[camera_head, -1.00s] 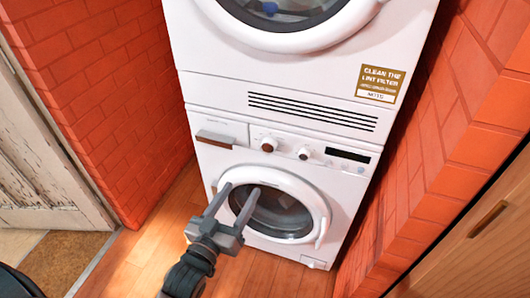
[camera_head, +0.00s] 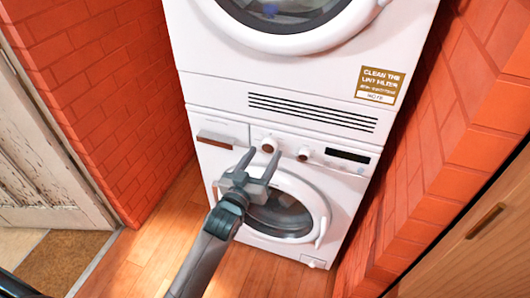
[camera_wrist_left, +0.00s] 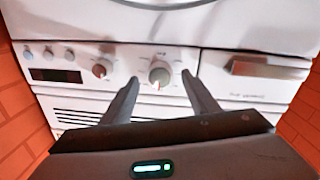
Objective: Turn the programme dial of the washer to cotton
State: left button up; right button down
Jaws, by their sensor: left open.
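The white washer (camera_head: 225,160) stands below another white machine. Its control panel has two round knobs: one nearer the drawer (camera_head: 268,145) and one nearer the dark display (camera_head: 304,154). No programme names are legible. My left gripper (camera_head: 261,158) is open and empty, its fingers pointing up at the panel just below the knob nearer the drawer. In the left wrist view, which is upside down relative to the head view, this larger knob (camera_wrist_left: 160,75) shows between the two fingertips, with marks around it. I see no clear contact. My right gripper is not in view.
The washer's round door (camera_head: 318,205) lies below and behind my gripper. The drawer (camera_head: 215,139) is left of the knobs, the display (camera_head: 347,155) right. Brick walls (camera_head: 95,95) flank the machines closely. A sign (camera_head: 380,85) is on the upper machine.

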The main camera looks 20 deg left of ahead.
pick_arm(q)
jog(key=shift+w+d, duration=0.1)
jog(key=shift+w, duration=0.85)
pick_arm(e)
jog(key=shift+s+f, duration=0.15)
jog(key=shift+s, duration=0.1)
pick_arm(q)
jog(key=c, duration=1)
jog(key=shift+c, duration=0.2)
